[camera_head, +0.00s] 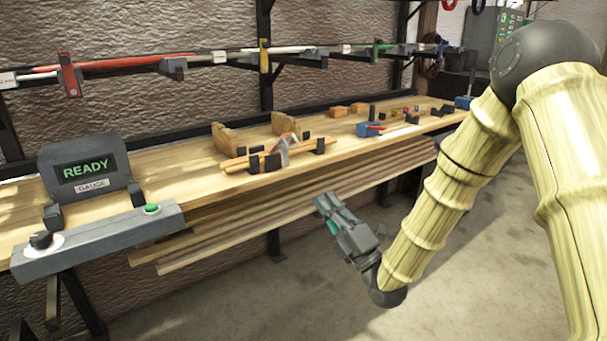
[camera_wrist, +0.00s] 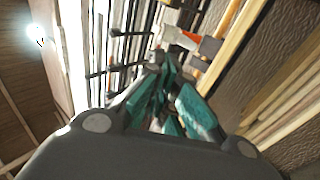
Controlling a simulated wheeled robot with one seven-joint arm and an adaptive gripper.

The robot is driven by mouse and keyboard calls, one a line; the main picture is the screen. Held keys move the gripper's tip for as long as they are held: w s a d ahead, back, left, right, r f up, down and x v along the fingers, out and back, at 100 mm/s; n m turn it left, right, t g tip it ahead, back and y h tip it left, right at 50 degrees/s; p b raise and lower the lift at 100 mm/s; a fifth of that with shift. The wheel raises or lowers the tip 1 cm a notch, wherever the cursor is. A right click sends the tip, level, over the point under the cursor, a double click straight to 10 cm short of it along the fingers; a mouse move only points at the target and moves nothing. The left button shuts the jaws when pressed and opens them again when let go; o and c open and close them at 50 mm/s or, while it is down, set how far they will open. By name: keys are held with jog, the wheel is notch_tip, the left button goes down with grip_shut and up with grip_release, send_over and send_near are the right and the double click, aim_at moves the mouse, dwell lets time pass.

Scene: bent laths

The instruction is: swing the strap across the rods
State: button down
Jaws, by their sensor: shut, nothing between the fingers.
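Light wooden rods (camera_head: 268,158) lie in black holders on the bench, about mid-length. A grey strap-like piece with an orange-red part (camera_head: 284,147) stands at the rods; I cannot tell whether it lies across them or beside them. In the wrist view a grey and orange-red piece (camera_wrist: 182,38) shows just beyond my fingers. My gripper (camera_head: 325,203) is shut and empty, out in front of the bench edge and to the right of the rods. Its teal finger pads show in the wrist view (camera_wrist: 165,75).
A gauge reading READY (camera_head: 86,168) stands at the left end of the bench (camera_head: 190,178), behind a grey bar with a green button (camera_head: 152,208) and a black knob. Blue clamps (camera_head: 368,129) and small blocks lie farther right. Long laths (camera_head: 230,225) are stacked below the bench top. A tool rail runs along the wall.

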send_near(286, 143)
jog(key=x, duration=0.5)
jog(key=shift+w+a+f, duration=0.1)
jog(key=shift+w+a, duration=0.05)
jog(key=shift+w, duration=0.1)
jog(key=shift+p, duration=0.35)
jog(key=shift+a+r+h+p, duration=0.1)
jog(key=shift+r+h+p, duration=0.25)
jog(key=shift+r, duration=0.1)
